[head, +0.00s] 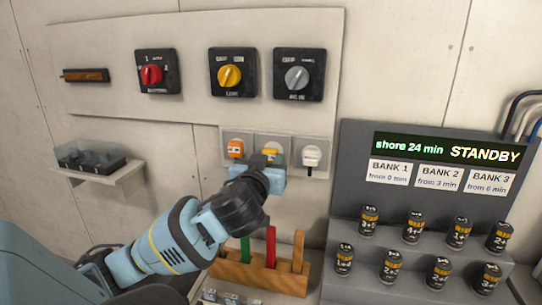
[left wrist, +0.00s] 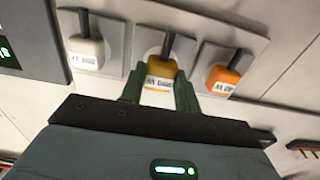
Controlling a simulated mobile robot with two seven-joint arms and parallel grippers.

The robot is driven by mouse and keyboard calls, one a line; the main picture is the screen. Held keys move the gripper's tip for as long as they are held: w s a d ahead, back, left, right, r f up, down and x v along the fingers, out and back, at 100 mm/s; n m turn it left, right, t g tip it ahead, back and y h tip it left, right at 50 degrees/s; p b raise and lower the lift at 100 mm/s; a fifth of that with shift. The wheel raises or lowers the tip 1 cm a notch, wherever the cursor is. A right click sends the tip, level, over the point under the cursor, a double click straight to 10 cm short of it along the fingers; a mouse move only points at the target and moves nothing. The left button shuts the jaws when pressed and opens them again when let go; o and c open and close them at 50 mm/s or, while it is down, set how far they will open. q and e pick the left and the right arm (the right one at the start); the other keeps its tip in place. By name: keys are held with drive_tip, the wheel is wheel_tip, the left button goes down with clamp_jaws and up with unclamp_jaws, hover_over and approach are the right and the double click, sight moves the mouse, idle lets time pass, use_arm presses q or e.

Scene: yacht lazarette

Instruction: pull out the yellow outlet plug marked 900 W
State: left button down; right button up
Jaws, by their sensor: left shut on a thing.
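The yellow plug (head: 270,152) sits in the middle outlet of a row of three on the wall. In the left wrist view the yellow plug (left wrist: 160,74) shows upside down, with a white label too blurred to read surely. My left gripper (head: 271,171) is in front of that outlet. Its fingers (left wrist: 160,92) stand on either side of the yellow plug and are shut on it. The plug still appears to be against its socket. My right gripper is in neither view.
An orange plug (head: 235,149) and a white plug (head: 311,157) sit close on either side. Below are a wooden rack (head: 258,275) with coloured handles and a grey stand (head: 430,225) with several dark cans. Rotary switches, including a yellow one (head: 230,76), are above.

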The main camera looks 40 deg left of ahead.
use_arm(q)
drive_tip(key=v, duration=0.4)
drive_tip(key=shift+p, duration=0.4)
idle(0.4)
idle(0.5)
